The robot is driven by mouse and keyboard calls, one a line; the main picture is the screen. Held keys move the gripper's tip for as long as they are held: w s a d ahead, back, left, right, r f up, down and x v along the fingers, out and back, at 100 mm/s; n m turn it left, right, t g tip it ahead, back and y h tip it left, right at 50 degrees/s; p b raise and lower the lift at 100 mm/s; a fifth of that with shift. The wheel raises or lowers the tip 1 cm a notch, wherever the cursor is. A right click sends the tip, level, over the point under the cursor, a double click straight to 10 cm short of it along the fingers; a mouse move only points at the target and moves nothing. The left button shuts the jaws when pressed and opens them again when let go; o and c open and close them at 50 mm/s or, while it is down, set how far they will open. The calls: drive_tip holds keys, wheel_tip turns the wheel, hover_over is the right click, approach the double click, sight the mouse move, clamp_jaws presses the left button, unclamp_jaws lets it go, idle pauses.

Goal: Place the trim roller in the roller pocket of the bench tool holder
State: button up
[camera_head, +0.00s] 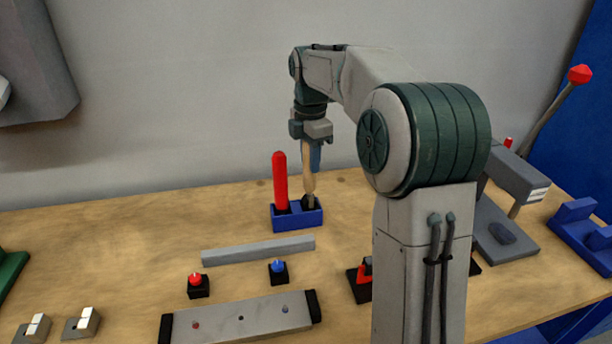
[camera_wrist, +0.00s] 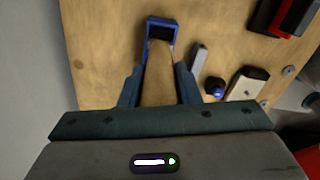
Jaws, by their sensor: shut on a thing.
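The trim roller (camera_head: 308,182) has a pale wooden handle and a dark lower end. It stands nearly upright over the right part of the blue bench tool holder (camera_head: 297,220). Its dark end is at the holder's top; I cannot tell how deep it sits in the pocket. A red-handled tool (camera_head: 280,180) stands in the holder's left part. My gripper (camera_head: 313,158) is shut on the upper handle. In the wrist view the handle (camera_wrist: 159,80) runs between my blue fingers (camera_wrist: 158,88) toward the blue holder rim (camera_wrist: 150,28), hiding part of the pocket.
A grey bar (camera_head: 258,249) lies in front of the holder. Red (camera_head: 198,286) and blue (camera_head: 278,271) buttons and a grey plate (camera_head: 240,318) are nearer. A lever press (camera_head: 510,190) and blue cradle (camera_head: 585,235) stand right. Bench left of the holder is clear.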

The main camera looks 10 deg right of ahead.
sight(310, 175)
drive_tip(key=shift+f+b, duration=1.85)
drive_tip(key=shift+b, duration=0.1)
drive_tip(key=shift+f, duration=0.15)
drive_tip(key=o, duration=1.1)
drive_tip(key=shift+c, duration=0.2)
